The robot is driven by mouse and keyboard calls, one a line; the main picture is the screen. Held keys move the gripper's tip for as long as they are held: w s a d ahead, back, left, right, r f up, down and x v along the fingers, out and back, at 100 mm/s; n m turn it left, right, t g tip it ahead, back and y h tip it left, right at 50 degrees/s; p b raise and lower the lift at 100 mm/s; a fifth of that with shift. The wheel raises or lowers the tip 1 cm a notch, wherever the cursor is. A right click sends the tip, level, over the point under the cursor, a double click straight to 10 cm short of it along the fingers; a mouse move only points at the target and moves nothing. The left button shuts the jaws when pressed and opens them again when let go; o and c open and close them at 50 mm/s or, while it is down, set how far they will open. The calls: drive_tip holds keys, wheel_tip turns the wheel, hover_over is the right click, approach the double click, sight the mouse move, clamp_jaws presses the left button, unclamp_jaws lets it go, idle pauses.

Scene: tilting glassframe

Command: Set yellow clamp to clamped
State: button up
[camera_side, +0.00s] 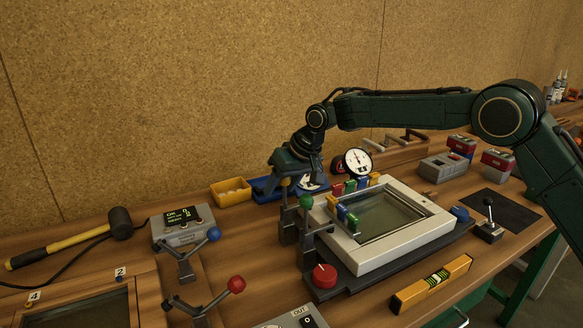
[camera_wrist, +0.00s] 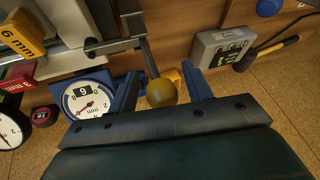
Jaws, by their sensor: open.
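The yellow clamp's ball knob (camera_wrist: 161,92) shows in the wrist view as a dull yellow ball at the end of a grey metal lever (camera_wrist: 146,56). My gripper (camera_wrist: 160,75) is open, with one blue finger on each side of the knob. I cannot tell whether a finger touches it. In the side view my gripper (camera_side: 288,172) points down over the clamp at the frame's far left corner. There the clamp's lever (camera_side: 284,203) looks upright, and its knob is mostly hidden by my gripper.
A green-knobbed clamp (camera_side: 306,202) stands close by in front. A pale glass frame (camera_side: 400,250) with coloured blocks lies to the right. A blue tray (camera_side: 265,187), yellow bin (camera_side: 231,191) and dial gauge (camera_side: 358,162) are near. Blue-knobbed (camera_side: 213,234) and red-knobbed (camera_side: 236,284) levers stand at front left.

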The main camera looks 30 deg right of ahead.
drive_tip(key=shift+r, duration=0.1)
drive_tip(key=v, duration=1.3)
drive_tip(key=shift+r, duration=0.3)
drive_tip(key=shift+s+d, duration=0.15)
drive_tip(key=shift+s, duration=0.05)
drive_tip(key=s+d+r+m+h, duration=0.1)
drive_tip(key=s+d+r, duration=0.3)
drive_tip(key=s, duration=0.6)
drive_tip(key=s+d+r, duration=0.3)
drive_tip(key=s+d, duration=0.3)
drive_tip(key=s, duration=0.3)
drive_tip(key=s+d+f+h, duration=0.1)
drive_tip(key=s+d+f, duration=0.2)
drive_tip(key=s, duration=0.8)
drive_tip(key=s+d+f+t+h, duration=0.1)
drive_tip(key=s+d+f, duration=0.2)
drive_tip(key=s, duration=0.8)
wheel_tip(320, 180, down, 2)
drive_tip(key=shift+d+f+m, duration=0.2)
drive_tip(key=shift+m, duration=0.2)
